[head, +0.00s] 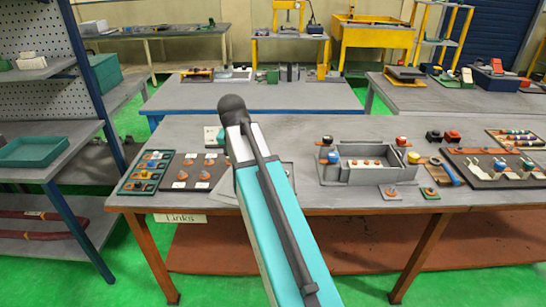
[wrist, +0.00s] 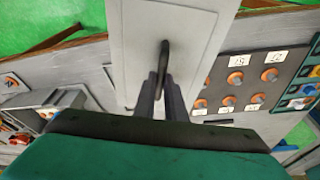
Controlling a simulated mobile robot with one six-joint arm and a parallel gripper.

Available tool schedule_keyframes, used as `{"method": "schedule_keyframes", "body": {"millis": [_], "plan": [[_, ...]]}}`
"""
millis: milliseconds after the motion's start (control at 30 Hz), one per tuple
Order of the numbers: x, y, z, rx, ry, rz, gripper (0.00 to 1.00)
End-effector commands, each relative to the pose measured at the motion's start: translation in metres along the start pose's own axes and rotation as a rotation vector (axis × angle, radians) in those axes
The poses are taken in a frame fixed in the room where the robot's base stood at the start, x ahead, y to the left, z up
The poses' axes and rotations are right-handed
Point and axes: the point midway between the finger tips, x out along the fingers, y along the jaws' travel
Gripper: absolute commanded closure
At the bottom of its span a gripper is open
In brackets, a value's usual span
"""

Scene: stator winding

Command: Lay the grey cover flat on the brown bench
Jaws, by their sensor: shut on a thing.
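The grey cover (wrist: 135,50) is a flat pale plate with a dark upright handle (wrist: 164,58). My gripper (wrist: 162,82) is shut on that handle in the wrist view. In the head view my arm hides most of the cover; a pale part (head: 226,190) shows left of the arm. The brown bench (head: 470,208) has a grey top and brown legs. The cover is over its middle front and, in the wrist view, reaches past the bench edge. I cannot tell whether it touches the top.
A dark board with orange-centred parts (head: 190,172) and a green tray of parts (head: 149,172) lie left of the cover. A grey open box (head: 370,150) stands to the right. A tool board (head: 490,165) is farther right. Bare bench top (head: 290,133) shows behind.

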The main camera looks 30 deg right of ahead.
Motion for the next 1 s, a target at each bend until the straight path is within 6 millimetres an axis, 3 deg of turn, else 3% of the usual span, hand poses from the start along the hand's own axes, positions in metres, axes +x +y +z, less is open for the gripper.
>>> {"method": "schedule_keyframes", "body": {"millis": [300, 500, 700, 1000], "plan": [[0.013, -0.066, 0.09, -0.327, -0.001, -0.089, 1.0], [0.017, -0.094, 0.142, -0.6, 0.001, -0.165, 1.0], [0.017, -0.103, 0.155, -0.777, 0.005, -0.215, 1.0], [0.016, -0.105, 0.155, -0.858, 0.006, -0.237, 1.0]]}}
